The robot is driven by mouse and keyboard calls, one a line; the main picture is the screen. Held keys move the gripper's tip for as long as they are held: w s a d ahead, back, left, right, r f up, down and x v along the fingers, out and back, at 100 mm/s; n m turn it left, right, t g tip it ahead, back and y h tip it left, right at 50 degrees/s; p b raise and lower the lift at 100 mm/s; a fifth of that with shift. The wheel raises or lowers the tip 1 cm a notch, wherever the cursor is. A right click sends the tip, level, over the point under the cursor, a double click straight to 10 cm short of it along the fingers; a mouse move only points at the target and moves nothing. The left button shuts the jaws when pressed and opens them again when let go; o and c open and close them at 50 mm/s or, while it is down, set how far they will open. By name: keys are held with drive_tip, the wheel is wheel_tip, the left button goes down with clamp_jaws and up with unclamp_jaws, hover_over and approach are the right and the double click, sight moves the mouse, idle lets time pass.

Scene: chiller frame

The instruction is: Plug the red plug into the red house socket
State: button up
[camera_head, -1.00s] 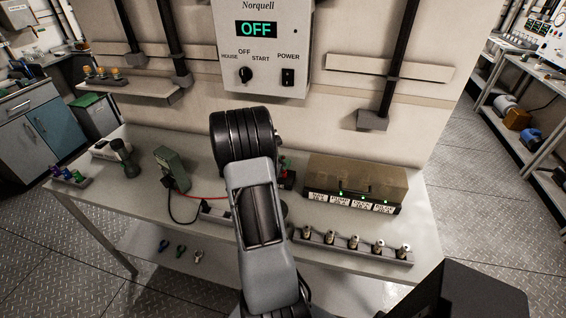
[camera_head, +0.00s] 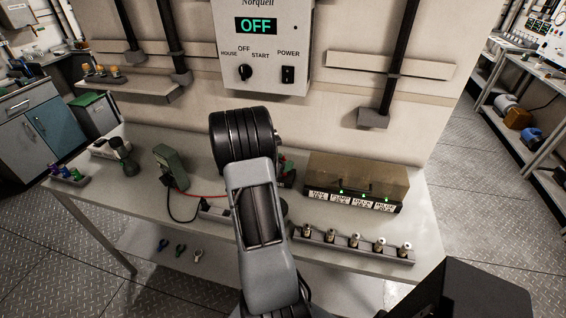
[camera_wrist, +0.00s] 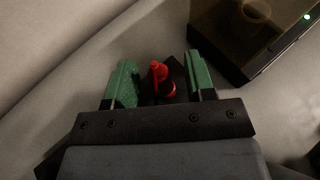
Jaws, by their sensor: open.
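A red piece (camera_wrist: 166,85), which looks like the red plug, stands between the green fingers of my gripper (camera_wrist: 160,64) in the wrist view. The fingers are open, one on each side, with gaps to the red piece. A dark block (camera_wrist: 178,72) lies just behind it. In the head view a small red and dark item (camera_head: 287,178) shows on the bench right of my arm, mostly hidden. My arm hides the gripper's fingertips there. I cannot make out the red house socket.
The bench (camera_head: 130,185) holds a green box (camera_head: 170,166) with red and black leads, a clear-lidded unit (camera_head: 355,178) with green lights, and a rack (camera_head: 345,248) of several fittings. A wall panel (camera_head: 262,50) reads OFF.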

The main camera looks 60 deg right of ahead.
drive_tip(key=b+v, duration=0.1)
drive_tip(key=v, duration=1.2)
drive_tip(key=shift+a, duration=0.35)
drive_tip(key=shift+w, duration=0.15)
